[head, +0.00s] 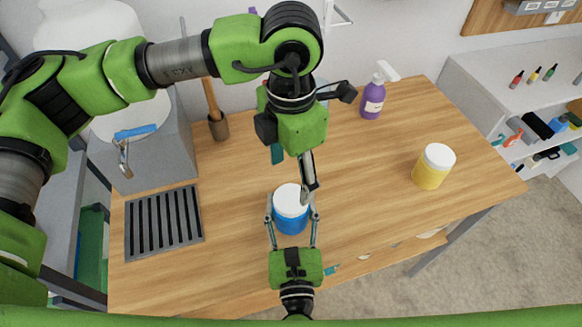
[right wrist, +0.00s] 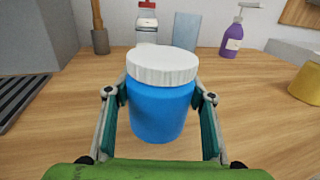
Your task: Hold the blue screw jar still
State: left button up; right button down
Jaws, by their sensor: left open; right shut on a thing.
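The blue screw jar (head: 291,225) stands upright on the wooden table with its white lid (head: 288,203) on. In the right wrist view the jar (right wrist: 160,110) fills the middle. My right gripper (head: 292,219) reaches from the front and is shut on the jar, one finger on each side. My left gripper (head: 307,184) points down from the back, open and empty. In the head view its fingers overlap the lid's far right edge. They do not show in the right wrist view, so I cannot tell how high they are.
A yellow jar with a white lid (head: 430,174) stands to the right, a purple pump bottle (head: 373,101) behind. A dark slatted rack (head: 163,223) lies at the left. The table between the blue and yellow jars is clear.

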aim_at(291, 198)
pick_arm(q)
jog(key=n, duration=0.6)
jog(key=shift+r, duration=0.2)
jog(key=shift+f, duration=4)
jog(key=shift+c, duration=0.3)
jog(key=c, duration=1.1)
jog(key=m, duration=0.3)
jog(key=shift+m, duration=0.3)
jog(key=m, duration=1)
jog(key=shift+m, duration=0.3)
jog(key=o, duration=1.2)
